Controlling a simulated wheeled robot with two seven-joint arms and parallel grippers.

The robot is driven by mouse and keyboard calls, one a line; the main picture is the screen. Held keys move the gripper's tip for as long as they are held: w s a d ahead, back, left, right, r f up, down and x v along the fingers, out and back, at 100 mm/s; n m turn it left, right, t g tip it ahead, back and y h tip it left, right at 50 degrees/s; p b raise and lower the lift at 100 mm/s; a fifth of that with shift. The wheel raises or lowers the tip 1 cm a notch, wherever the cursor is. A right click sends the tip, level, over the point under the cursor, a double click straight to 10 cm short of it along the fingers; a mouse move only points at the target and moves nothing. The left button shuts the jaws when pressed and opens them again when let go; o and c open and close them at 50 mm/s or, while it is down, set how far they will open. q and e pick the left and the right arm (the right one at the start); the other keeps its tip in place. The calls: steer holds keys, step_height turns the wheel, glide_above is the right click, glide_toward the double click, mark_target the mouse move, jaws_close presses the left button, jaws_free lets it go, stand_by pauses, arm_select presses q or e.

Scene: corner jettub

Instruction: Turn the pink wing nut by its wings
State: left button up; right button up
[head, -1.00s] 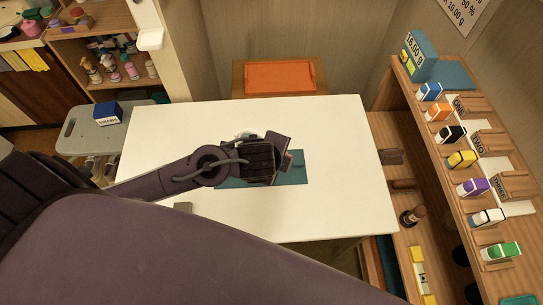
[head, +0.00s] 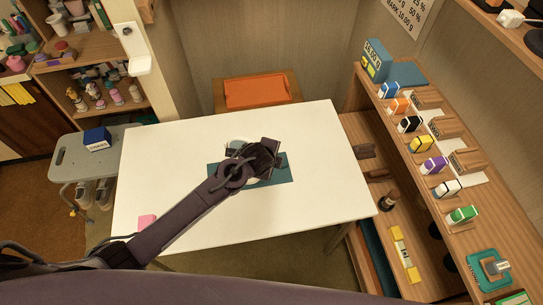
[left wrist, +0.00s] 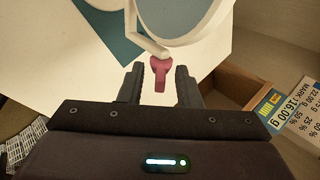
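The pink wing nut (left wrist: 160,73) shows in the left wrist view, at the lower end of a white bracket (left wrist: 148,44) beside a round, pale disc with a white rim (left wrist: 190,42). My left gripper (left wrist: 160,80) is open, with one finger on each side of the nut. Gaps show between nut and fingers; its depth relative to the fingertips is hard to judge. In the head view my left gripper (head: 264,155) is over the teal mat (head: 280,173) on the white table, and the nut is hidden. My right gripper is not in view.
The white table (head: 180,150) is mostly clear, with a pink block (head: 147,221) at its front left. A grey stool (head: 75,165) with a blue box (head: 97,138) stands left. A wooden shelf with coloured boxes (head: 421,144) stands right. An orange tray (head: 256,91) is behind.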

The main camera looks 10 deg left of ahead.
arm_select(q)
steer(key=shift+w+f, duration=0.3)
steer(key=shift+f, duration=0.05)
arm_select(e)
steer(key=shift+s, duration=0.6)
arm_select(q)
steer(key=shift+c, duration=0.3)
jaws_close()
steer(key=shift+s+f+t+b, duration=0.1)
steer(key=shift+f+t+b, duration=0.2)
steer(key=shift+b, duration=0.35)
steer(key=t+b, duration=0.1)
steer(key=b, duration=0.1)
steer(key=t+b, duration=0.1)
steer(key=b, duration=0.1)
steer(key=t+h+b, duration=0.1)
steer(key=t+b, duration=0.1)
steer(key=shift+s+f, duration=0.2)
steer(key=shift+f, duration=0.05)
steer(key=shift+r+t+h+b, duration=0.15)
steer(key=shift+t+h+b, duration=0.15)
steer(key=shift+t+b, duration=0.8)
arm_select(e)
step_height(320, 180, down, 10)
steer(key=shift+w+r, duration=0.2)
